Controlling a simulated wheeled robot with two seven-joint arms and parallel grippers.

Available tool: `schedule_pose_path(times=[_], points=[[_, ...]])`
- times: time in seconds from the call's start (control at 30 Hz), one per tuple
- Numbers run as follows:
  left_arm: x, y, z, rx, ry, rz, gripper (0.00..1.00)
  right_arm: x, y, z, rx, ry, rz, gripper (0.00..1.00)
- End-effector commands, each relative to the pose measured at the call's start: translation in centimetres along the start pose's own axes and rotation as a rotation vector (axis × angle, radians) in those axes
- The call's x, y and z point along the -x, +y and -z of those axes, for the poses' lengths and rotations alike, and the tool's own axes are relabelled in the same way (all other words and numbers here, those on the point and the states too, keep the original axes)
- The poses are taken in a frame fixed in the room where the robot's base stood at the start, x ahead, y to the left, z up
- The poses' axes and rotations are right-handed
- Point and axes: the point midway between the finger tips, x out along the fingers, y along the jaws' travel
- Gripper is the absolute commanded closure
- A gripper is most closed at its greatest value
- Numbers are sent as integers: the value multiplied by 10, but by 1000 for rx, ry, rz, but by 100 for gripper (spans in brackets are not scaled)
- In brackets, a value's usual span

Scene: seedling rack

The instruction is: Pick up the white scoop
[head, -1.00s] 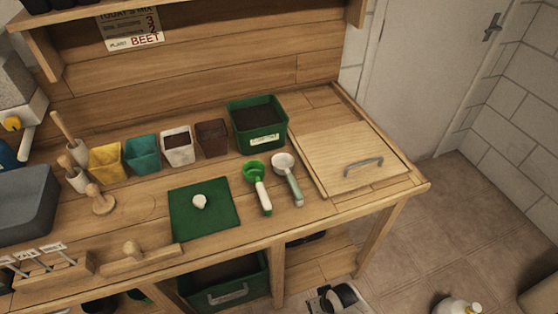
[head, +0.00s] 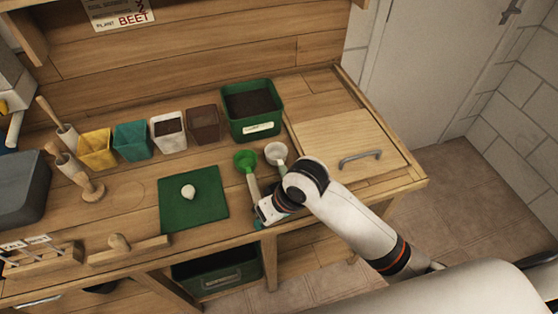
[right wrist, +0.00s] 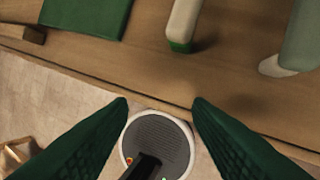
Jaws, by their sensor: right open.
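The white scoop (head: 276,153) lies on the bench with its white bowl toward the back; my right arm hides much of its handle in the head view. Its grey-green handle (right wrist: 303,38) with a pale end shows at the upper right of the right wrist view. The green scoop (head: 246,161) lies just left of it; its white handle with a green end (right wrist: 184,22) shows at the top middle. My right gripper (head: 262,213) is at the bench's front edge near the handle ends. Its green fingers (right wrist: 160,104) are apart and empty. My left gripper is out of view.
A green mat (head: 205,215) with a small pale object lies left of the scoops. A green soil box (head: 254,128) stands behind them, and a wooden board with a metal handle (head: 340,140) lies to the right. Several small pots stand along the back left.

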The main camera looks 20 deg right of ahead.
Motion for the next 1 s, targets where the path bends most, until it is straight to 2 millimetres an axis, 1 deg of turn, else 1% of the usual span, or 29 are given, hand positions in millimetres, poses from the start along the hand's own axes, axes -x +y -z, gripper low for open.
schedule_pose_path(times=[0.03,0.17,0.27,0.4,0.53,0.67,0.77,0.87,1.0], points=[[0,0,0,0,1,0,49,2,-2,-11,4,12,10,55],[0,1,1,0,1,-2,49,9,-6,-37,-8,68,38,55],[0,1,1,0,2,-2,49,20,-19,-60,-46,121,89,55],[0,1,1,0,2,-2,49,44,-44,-89,-136,183,178,55],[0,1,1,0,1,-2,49,66,-63,-108,-223,214,243,55],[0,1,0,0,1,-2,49,80,-74,-117,-277,229,278,55],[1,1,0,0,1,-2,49,78,-78,-118,-293,236,285,55],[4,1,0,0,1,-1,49,65,-82,-113,-295,237,286,55],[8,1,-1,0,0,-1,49,42,-88,-106,-293,236,285,55]])
